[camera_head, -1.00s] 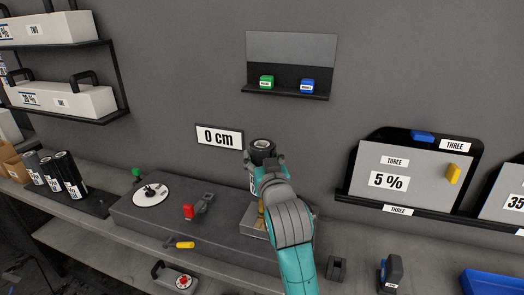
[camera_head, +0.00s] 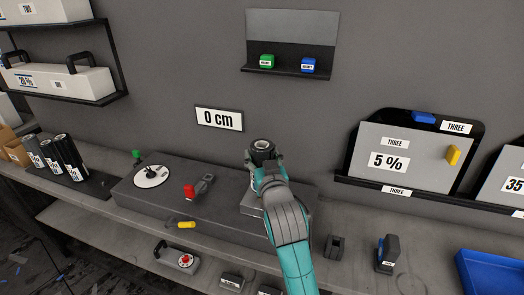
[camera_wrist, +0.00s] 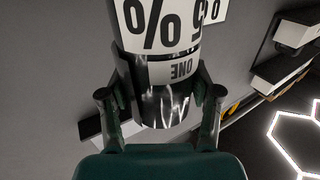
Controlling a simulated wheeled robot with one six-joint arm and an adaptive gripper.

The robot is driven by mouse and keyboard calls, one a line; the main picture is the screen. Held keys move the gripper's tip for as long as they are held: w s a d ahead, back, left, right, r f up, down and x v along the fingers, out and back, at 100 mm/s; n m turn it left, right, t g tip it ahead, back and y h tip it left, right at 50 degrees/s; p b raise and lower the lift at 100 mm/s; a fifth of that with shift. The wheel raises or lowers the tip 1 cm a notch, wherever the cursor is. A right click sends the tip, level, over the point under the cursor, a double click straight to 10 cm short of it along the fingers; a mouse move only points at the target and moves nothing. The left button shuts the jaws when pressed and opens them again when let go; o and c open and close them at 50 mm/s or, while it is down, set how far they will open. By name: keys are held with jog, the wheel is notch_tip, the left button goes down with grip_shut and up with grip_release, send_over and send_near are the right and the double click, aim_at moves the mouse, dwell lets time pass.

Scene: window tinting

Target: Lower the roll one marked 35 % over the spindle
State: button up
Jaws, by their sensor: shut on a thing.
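A dark roll (camera_head: 263,144) stands about upright in my gripper (camera_head: 264,157), above the right part of the grey bench block. In the wrist view, the roll (camera_wrist: 165,105) carries white labels, with ONE and a percent sign upside down; its full number is cut off. My gripper (camera_wrist: 160,95) has a finger on each side of the roll and is shut on it. A pale metal block (camera_head: 252,209) lies below, partly behind my arm. No spindle shows clearly; my gripper and arm hide what is directly under the roll.
Several dark rolls (camera_head: 72,158) stand at far left. A 5 % panel (camera_head: 410,165) stands right.

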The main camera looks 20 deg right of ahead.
jog(key=shift+f, duration=1.5)
jog(key=shift+f, duration=0.25)
jog(key=o, duration=1.5)
